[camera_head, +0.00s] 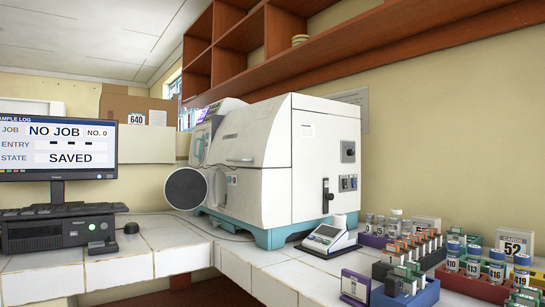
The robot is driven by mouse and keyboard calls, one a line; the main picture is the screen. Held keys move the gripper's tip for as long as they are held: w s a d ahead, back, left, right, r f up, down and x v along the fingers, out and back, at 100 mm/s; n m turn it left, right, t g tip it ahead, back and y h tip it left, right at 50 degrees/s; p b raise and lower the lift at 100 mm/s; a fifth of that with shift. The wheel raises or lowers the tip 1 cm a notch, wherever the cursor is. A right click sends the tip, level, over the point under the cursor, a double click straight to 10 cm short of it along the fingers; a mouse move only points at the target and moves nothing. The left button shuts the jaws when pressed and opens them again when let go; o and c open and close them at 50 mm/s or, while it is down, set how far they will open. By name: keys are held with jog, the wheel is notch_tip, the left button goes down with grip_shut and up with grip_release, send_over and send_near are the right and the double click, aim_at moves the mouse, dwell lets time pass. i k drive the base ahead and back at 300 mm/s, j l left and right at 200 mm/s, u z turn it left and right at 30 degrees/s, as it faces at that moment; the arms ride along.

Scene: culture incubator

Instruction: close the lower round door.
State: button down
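The white culture incubator (268,150) with a teal base stands on the tiled bench in the middle of the picture, seen from its right side. A round door with a dark grey face (185,189) stands out from the lower left of its front, swung open. Its pale rim shows at the right edge. The incubator's upper front, with a teal-marked round shape (200,149), is seen at a steep angle. My gripper is not in view.
A monitor (58,140), keyboard and black box stand at left. A small white device with a screen (327,237) sits in front of the incubator. Racks of vials (405,285) crowd the right bench. Bare tiles (150,240) lie before the door. Wooden shelves (400,45) hang above.

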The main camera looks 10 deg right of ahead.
aim_at(185, 188)
jog(key=i+j, duration=0.2)
jog(key=j, duration=0.15)
jog(key=i+j, duration=0.15)
jog(key=j, duration=0.2)
jog(key=i+j, duration=0.2)
jog(key=j, duration=0.15)
jog(key=z, duration=0.05)
